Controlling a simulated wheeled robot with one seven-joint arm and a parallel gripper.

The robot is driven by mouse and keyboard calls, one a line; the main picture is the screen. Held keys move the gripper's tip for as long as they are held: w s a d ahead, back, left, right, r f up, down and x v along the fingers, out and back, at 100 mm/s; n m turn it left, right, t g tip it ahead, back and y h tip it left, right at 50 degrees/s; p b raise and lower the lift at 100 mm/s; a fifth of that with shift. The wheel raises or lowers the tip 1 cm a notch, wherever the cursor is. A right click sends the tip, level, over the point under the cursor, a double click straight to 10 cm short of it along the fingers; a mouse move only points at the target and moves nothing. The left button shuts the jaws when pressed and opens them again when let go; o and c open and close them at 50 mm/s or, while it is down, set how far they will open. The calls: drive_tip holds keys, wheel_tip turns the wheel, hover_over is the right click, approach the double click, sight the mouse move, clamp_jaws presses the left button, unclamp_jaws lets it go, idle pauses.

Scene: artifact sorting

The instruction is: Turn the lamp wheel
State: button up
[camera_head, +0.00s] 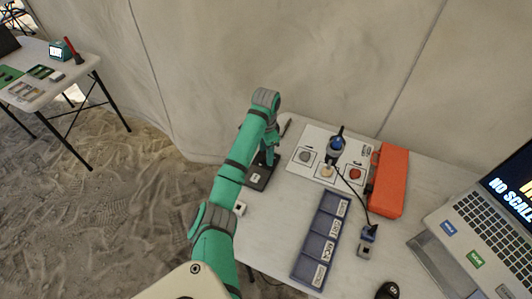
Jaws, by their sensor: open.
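A dark blue lamp-like device (336,147) stands at the back of a white board on the table. A dark cable runs from it to a small blue and grey block (367,240) nearer the front. I cannot make out which part is the lamp wheel at this size. My teal arm reaches up from the bottom and bends down over the table. My gripper (267,158) is at its far end, left of the white board and apart from the lamp. The gripper is open, and my arm partly hides it.
The white board (305,139) bears grey, pale and red round pieces. A dark stand (259,178) is near my gripper. An orange case (390,181), a blue labelled tray (305,257), a laptop (485,225) and a black mouse (388,291) crowd the right. Another table (50,88) stands far left.

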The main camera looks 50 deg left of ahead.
wheel_tip(320, 180, up, 10)
drive_tip(key=shift+r, duration=0.15)
idle(0.3)
idle(0.5)
